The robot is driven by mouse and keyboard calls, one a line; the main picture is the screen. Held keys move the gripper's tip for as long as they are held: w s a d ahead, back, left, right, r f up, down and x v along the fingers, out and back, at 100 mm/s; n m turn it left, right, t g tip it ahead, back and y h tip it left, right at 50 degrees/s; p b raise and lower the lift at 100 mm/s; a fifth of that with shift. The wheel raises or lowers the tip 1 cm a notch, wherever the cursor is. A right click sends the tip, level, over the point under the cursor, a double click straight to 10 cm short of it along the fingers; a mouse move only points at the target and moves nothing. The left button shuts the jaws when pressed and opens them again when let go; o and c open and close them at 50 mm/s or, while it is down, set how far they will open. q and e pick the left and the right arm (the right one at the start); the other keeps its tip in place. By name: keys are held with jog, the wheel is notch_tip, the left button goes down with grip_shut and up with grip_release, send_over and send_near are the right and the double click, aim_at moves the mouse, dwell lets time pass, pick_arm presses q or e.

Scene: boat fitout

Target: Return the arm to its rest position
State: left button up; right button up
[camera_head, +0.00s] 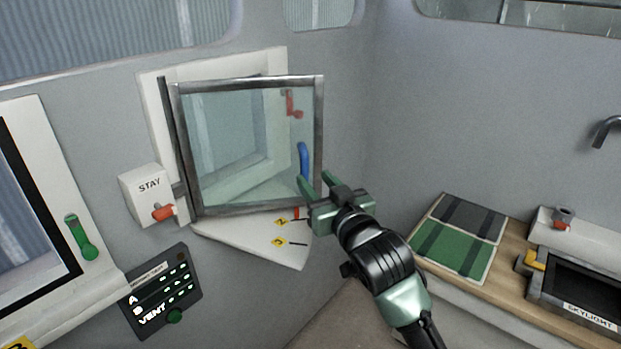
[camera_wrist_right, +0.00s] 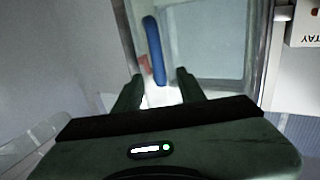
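My right gripper (camera_head: 318,187) is in front of the lower right corner of a framed glass window sash (camera_head: 240,140), which stands swung out from its white wall frame. Its fingers are apart, with nothing seen between them. In the right wrist view the two fingers (camera_wrist_right: 156,88) are spread, and the blue handle (camera_wrist_right: 153,50) of the sash lies beyond and between their tips. The handle also shows just above the fingers in the head view (camera_head: 303,160). I cannot tell from these views whether a finger touches it. My left gripper is not in view.
A white box marked STAY (camera_head: 143,187) with a red lever is left of the sash. A white sill plate (camera_head: 265,243) with yellow tags juts out below. A dark VENT panel (camera_head: 162,292) is lower left. A counter with a green-grey mat (camera_head: 455,243) and a skylight unit stands right.

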jog(key=shift+s+d, duration=0.15)
jog(key=shift+s, duration=0.15)
